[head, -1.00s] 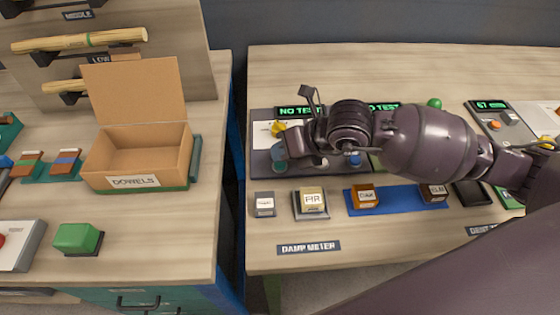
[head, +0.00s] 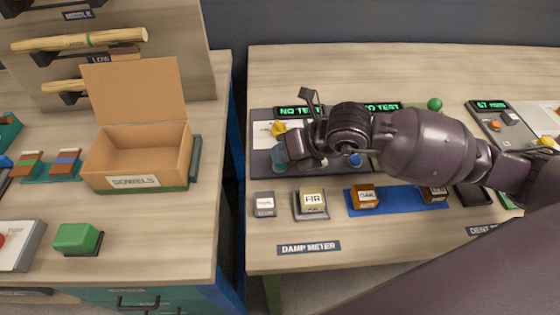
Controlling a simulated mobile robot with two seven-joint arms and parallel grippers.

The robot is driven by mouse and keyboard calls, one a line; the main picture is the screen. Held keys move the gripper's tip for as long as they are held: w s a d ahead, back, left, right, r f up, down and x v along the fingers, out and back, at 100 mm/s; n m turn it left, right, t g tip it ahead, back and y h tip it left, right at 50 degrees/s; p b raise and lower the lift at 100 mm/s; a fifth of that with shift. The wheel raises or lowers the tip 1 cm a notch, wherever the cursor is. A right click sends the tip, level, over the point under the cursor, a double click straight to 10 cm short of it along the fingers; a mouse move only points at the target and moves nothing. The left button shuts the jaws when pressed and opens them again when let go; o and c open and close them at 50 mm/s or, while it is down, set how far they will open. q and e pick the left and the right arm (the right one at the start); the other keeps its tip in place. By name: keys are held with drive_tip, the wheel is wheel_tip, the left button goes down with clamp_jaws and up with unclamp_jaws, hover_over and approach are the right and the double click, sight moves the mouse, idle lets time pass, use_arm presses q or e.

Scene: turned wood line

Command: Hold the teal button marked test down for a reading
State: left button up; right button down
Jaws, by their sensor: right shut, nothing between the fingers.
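The damp meter panel (head: 263,114) lies on the right bench, with two dark displays (head: 296,111) lit in green; the left one reads "NO TEST" and the right one is partly covered. The teal button (head: 279,161) is at the panel's left side, partly hidden by my right gripper. My right gripper (head: 288,154) is shut and empty, its tip at the button's upper right. I cannot tell whether it touches or presses the button. My left gripper is not in view.
A yellow knob (head: 279,127) and a blue button (head: 355,159) are close to my right gripper. In front stand labelled blocks, one marked FIR (head: 312,199), and a blue mat (head: 405,199). An open dowels box (head: 133,182) is on the left bench.

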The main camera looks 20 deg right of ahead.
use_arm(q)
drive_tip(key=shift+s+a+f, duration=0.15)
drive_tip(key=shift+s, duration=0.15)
use_arm(e)
drive_tip(key=shift+f, duration=0.1)
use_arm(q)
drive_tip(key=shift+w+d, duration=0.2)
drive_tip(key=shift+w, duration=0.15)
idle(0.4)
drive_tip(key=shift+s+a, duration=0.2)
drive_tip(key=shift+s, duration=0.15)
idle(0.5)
use_arm(e)
drive_tip(key=shift+r+p, duration=0.45)
drive_tip(key=shift+r, duration=0.4)
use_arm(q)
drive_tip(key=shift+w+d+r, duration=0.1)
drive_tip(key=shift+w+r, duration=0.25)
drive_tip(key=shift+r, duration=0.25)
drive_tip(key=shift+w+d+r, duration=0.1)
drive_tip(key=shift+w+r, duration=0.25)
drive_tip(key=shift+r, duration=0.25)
